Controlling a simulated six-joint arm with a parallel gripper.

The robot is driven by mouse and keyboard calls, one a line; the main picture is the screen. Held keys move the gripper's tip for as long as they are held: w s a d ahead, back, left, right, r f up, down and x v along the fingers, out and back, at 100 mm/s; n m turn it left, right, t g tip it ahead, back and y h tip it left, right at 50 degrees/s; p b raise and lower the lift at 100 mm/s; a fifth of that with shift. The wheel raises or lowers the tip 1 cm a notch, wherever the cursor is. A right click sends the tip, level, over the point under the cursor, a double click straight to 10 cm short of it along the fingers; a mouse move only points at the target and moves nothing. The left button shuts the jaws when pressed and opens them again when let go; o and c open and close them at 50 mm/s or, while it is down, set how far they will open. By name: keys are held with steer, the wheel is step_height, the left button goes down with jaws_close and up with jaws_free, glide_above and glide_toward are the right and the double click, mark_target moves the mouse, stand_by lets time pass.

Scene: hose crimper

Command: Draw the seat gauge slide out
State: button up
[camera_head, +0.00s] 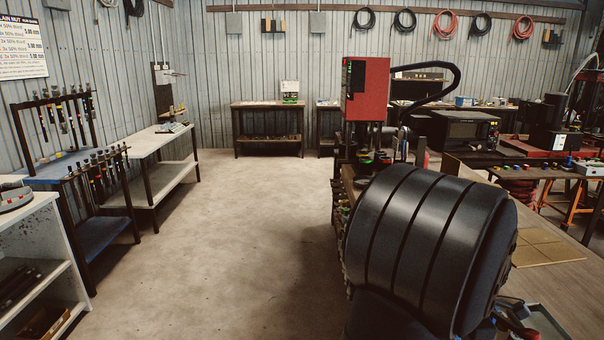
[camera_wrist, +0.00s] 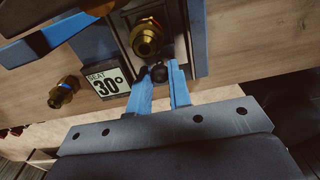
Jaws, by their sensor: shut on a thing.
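In the wrist view, my gripper (camera_wrist: 160,76) has its two blue fingers on either side of a small dark round knob (camera_wrist: 159,73) and is shut on it. The knob sits at the near end of a slide in a blue gauge body (camera_wrist: 196,40). A brass fitting (camera_wrist: 147,38) stands in the dark channel just beyond the knob. How far the slide is out cannot be told. In the head view, the gripper and gauge are not visible.
A second brass fitting (camera_wrist: 64,92) is on the wooden surface left of the label. A dark bar or object crosses the upper left of the wrist view. In the head view, a red machine (camera_head: 366,88) stands at the bench, and open floor (camera_head: 240,220) lies to its left.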

steer(key=shift+a, duration=1.55)
steer(key=o, duration=1.6)
steer(key=shift+c, duration=0.2)
step_height(320, 180, up, 9)
steer(key=shift+f, duration=3.8)
